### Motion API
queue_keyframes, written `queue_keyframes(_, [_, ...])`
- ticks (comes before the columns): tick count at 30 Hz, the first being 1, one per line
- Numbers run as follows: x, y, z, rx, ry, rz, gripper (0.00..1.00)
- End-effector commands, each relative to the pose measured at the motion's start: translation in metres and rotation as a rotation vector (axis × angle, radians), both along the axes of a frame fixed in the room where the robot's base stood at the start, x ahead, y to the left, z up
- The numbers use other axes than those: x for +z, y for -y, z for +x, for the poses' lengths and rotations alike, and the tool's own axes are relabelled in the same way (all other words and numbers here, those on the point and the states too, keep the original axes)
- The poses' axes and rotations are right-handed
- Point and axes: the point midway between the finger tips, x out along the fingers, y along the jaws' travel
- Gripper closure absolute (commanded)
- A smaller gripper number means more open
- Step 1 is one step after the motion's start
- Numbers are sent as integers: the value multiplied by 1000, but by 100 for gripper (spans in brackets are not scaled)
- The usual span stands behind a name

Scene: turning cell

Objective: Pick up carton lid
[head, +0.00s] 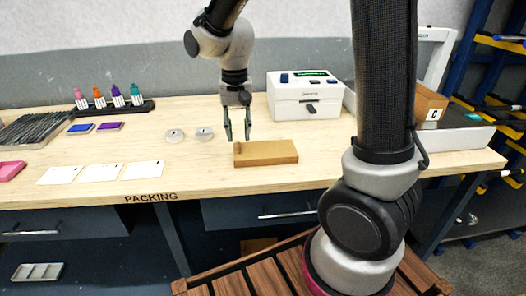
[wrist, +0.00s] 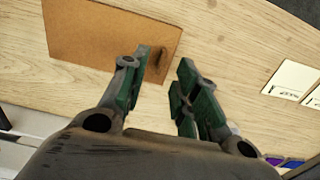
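My gripper (head: 237,138) hangs fingers down above the table by the lid's left end. In the wrist view its green-padded fingers (wrist: 160,82) are apart with nothing between them, and the tab shows just beyond the gap. The fingers look apart from the lid.
A white box device (head: 305,97) stands behind the lid. Two clear round discs (head: 190,134) lie to the left. White cards (head: 102,172), coloured pads (head: 110,126) and a rack of bottles (head: 105,103) are farther left. A brown carton marked C (head: 430,104) stands at right.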

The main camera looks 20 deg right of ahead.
Motion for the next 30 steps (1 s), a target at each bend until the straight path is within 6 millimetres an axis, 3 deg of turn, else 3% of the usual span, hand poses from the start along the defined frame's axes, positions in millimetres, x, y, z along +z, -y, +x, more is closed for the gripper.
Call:
queue_keyframes(7, [-37, -1, 0, 1, -1, -1, 70])
queue_keyframes(16, [-43, -1, 0, 1, 1, 0, 70])
queue_keyframes(21, [-43, -2, 0, 1, 1, 0, 100])
queue_keyframes(30, [-43, -2, 0, 1, 1, 0, 100])
